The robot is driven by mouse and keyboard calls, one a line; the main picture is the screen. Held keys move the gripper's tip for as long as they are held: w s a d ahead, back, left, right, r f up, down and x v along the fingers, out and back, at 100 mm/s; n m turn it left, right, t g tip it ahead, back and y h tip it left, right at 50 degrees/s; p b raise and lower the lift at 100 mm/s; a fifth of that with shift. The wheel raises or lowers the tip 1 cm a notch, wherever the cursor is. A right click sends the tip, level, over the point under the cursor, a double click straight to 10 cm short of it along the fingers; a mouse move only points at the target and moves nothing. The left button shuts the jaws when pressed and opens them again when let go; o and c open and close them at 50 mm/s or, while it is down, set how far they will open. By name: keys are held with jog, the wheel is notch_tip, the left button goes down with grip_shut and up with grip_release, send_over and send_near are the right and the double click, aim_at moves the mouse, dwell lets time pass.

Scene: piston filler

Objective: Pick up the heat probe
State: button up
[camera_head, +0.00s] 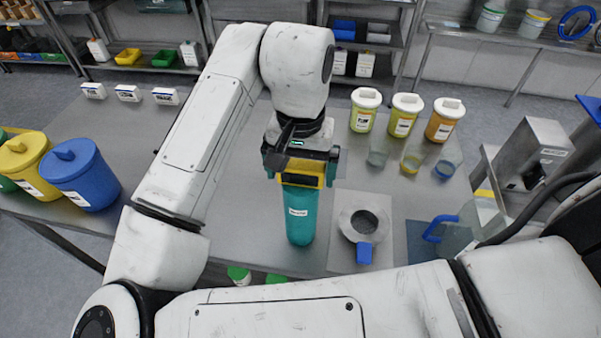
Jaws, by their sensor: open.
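A yellow body with a dark band, which looks like the heat probe (301,180), shows just below my gripper at the centre of the picture. It sits at the top of an upright teal cylinder (301,217) with a white label. Any lower part of it is hidden by the cylinder. My gripper (301,172) points down over it from above, its teal-edged jaws open to the left and right of the yellow body. I cannot tell whether either jaw touches it.
A round metal sieve (364,226) with a blue handle lies right of the cylinder. Three lidded jars (404,115) and clear cups (412,158) stand behind. Blue (82,178) and yellow (27,168) tubs stand left. The left tabletop is mostly free.

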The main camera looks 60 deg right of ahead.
jog(key=shift+f, duration=1)
jog(key=c, duration=0.8)
jog(key=shift+r, duration=0.15)
